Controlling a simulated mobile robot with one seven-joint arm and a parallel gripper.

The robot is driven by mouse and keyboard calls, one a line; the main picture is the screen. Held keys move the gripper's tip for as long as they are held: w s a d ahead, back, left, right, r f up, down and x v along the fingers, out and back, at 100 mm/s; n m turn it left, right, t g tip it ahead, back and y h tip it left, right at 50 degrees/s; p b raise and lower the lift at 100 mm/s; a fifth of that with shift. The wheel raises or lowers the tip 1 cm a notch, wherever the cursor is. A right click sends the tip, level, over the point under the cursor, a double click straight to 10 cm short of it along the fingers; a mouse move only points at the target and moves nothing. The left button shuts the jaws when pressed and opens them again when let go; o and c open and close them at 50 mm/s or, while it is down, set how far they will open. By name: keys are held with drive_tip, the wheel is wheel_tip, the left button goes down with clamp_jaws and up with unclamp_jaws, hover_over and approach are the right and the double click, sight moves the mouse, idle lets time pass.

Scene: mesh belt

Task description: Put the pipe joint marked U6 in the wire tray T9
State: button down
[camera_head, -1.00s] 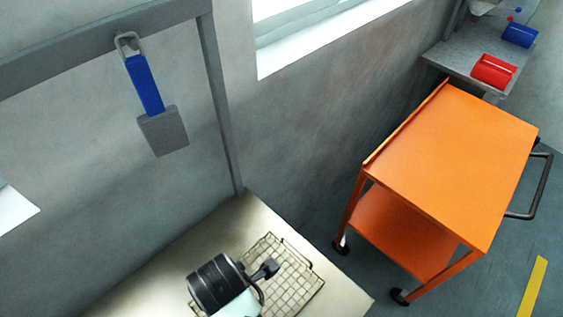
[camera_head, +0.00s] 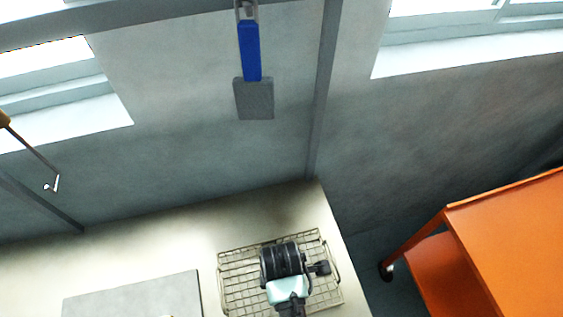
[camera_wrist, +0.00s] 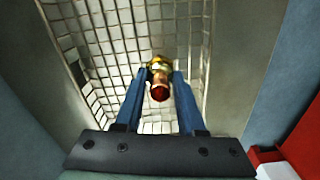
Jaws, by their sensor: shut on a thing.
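The pipe joint (camera_wrist: 159,88) is a small brass-yellow piece with a dark red round end. In the wrist view it sits between the blue fingers of my gripper (camera_wrist: 160,75), which are shut on it. No U6 mark can be read. The wire tray (camera_wrist: 110,38) is below it, a mesh basket with raised sides. In the head view the wire tray (camera_head: 232,290) lies on the pale bench, and my dark wrist is over it, hiding the fingers and the joint. No T9 label can be read. Whether the joint touches the mesh, I cannot tell.
A flat grey board (camera_head: 135,295) lies on the bench (camera_head: 190,235) left of the tray. An orange cart (camera_head: 510,235) stands on the floor at right. A blue-handled tool (camera_head: 250,55) hangs on the wall. A red and white thing (camera_wrist: 275,165) shows in the wrist view's corner.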

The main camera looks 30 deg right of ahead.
drive_tip(key=shift+f, duration=1)
drive_tip(key=c, duration=0.5)
unclamp_jaws()
drive_tip(key=shift+f, duration=0.15)
